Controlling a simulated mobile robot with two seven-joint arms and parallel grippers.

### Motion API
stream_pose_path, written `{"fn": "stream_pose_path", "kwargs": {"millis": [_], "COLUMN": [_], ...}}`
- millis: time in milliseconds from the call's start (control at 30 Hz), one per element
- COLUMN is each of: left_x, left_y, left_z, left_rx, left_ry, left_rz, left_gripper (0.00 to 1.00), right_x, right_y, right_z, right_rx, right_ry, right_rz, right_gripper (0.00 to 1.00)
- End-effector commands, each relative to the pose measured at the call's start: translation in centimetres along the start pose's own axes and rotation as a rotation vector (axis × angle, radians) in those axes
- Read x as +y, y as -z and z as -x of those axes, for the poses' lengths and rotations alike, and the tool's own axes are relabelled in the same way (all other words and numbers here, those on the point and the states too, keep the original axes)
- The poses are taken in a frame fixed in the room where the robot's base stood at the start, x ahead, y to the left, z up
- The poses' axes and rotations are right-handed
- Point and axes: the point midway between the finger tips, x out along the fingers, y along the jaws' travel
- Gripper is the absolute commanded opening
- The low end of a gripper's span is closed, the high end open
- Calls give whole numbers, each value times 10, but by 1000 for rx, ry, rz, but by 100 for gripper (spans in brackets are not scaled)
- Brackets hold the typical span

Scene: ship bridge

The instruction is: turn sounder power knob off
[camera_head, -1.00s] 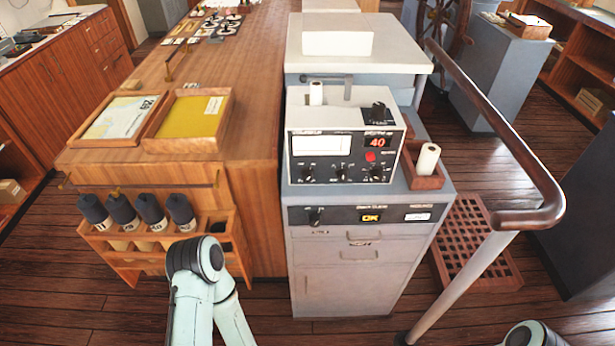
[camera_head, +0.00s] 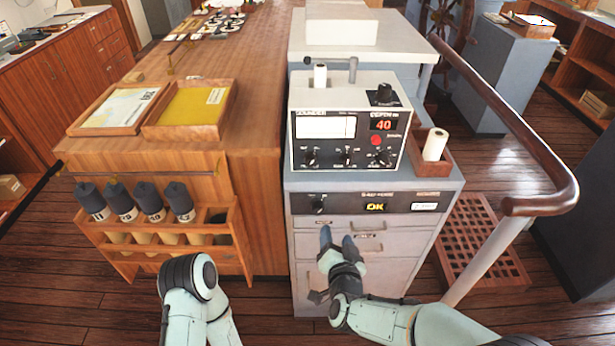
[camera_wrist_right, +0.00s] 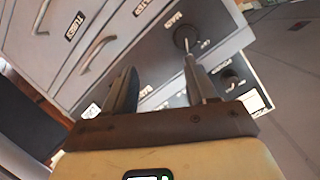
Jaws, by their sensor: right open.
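The sounder (camera_head: 348,125) is a pale box with a white display, a red "40" readout and several black knobs, standing on the grey cabinet. Below it, a dark panel (camera_head: 346,203) carries a black knob (camera_head: 318,204) at its left and a lit yellow "OK". My right gripper (camera_head: 337,241) is open and empty in front of the drawers, below that panel. In the right wrist view, its fingers (camera_wrist_right: 157,75) are apart, with a round black knob (camera_wrist_right: 185,36) beyond the right fingertip. My left gripper is out of view.
A paper roll in a wooden box (camera_head: 425,172) stands right of the sounder. A wooden handrail (camera_head: 520,130) runs along the right. A wooden rack (camera_head: 160,235) with dark-capped bottles is at the left. Drawer handles project from the cabinet (camera_head: 420,250) front.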

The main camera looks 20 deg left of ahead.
Motion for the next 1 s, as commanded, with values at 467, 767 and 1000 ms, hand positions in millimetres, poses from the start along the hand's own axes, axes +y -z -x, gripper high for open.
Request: {"fn": "stream_pose_path", "kwargs": {"millis": [467,767,1000], "left_x": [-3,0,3], "left_y": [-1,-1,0], "left_z": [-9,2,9], "left_rx": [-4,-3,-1], "left_ry": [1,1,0], "left_rz": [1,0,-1], "left_gripper": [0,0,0], "right_x": [-108,-118,-124], "right_y": [77,91,98], "right_z": [14,-45,-81], "right_rx": [221,220,217], "right_ry": [176,176,176], "right_rz": [-109,-107,-106], "right_gripper": [57,57,57]}}
